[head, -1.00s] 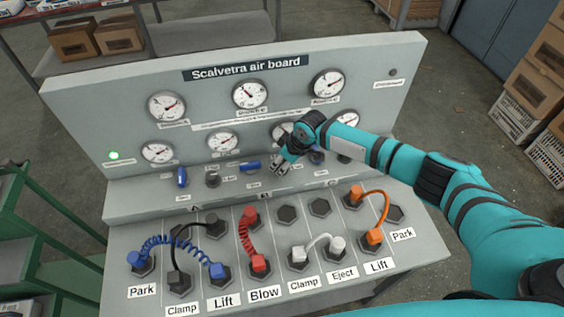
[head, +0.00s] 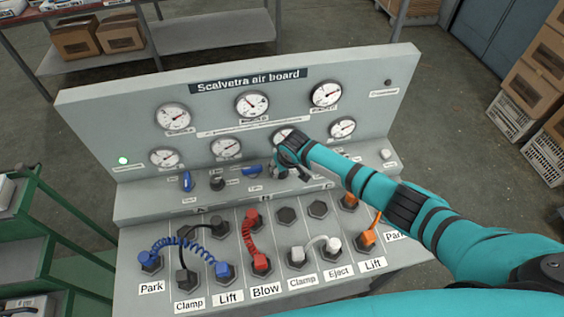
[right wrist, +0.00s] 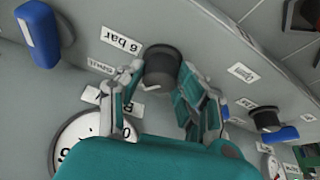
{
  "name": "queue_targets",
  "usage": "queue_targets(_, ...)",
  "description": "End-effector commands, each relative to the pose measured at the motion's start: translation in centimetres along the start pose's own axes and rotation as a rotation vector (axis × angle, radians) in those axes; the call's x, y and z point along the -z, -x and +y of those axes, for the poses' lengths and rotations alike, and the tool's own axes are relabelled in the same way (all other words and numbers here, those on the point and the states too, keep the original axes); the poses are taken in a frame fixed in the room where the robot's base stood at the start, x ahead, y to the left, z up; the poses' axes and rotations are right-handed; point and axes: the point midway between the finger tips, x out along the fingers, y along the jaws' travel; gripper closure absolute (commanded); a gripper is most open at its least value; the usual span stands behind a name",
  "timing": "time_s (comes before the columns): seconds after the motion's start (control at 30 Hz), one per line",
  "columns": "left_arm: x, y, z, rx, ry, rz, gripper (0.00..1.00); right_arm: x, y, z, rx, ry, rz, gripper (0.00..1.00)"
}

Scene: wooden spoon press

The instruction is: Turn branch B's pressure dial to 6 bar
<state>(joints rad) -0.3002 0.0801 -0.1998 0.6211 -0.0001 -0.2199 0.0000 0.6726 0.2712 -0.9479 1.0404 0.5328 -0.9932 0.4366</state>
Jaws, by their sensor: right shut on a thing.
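The grey Scalvetra air board (head: 100,135) stands in front of me. My right gripper (head: 283,172) is at the control row in its middle, under the gauges and near the letter B. In the right wrist view my right gripper (right wrist: 165,85) has its fingers on both sides of a black round dial (right wrist: 162,62) and is shut on it. A "6 bar" label (right wrist: 121,39), upside down in this view, sits beside the dial. A white pointer mark shows on the dial's lower side; its exact setting is hard to read. The head view hides this dial behind the gripper. My left gripper is not in view.
A blue handle (right wrist: 38,33) and another black dial (right wrist: 265,119) flank the gripper. A white gauge (right wrist: 88,142) is partly covered by my gripper.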

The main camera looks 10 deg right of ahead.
Motion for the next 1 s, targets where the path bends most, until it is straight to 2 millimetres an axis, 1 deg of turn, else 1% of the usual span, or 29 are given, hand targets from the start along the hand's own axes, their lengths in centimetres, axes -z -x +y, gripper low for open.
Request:
queue_targets(0.03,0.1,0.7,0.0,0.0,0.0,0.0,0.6,0.1,0.3,-0.2,-0.015,-0.043,-0.001,0.96)
queue_targets(0.1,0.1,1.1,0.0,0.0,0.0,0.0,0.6,0.0,0.2,-0.2,-0.041,-0.105,-0.003,0.96)
queue_targets(0.4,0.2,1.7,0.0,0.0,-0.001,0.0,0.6,0.1,0.0,-0.4,-0.15,-0.368,-0.002,0.96)
queue_targets(0.7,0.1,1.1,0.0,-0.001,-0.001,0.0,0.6,0.1,-0.2,-0.4,-0.256,-0.624,0.001,0.96)
queue_targets(1.0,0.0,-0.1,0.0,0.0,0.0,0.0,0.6,0.1,-0.2,-0.4,-0.339,-0.821,0.001,0.96)
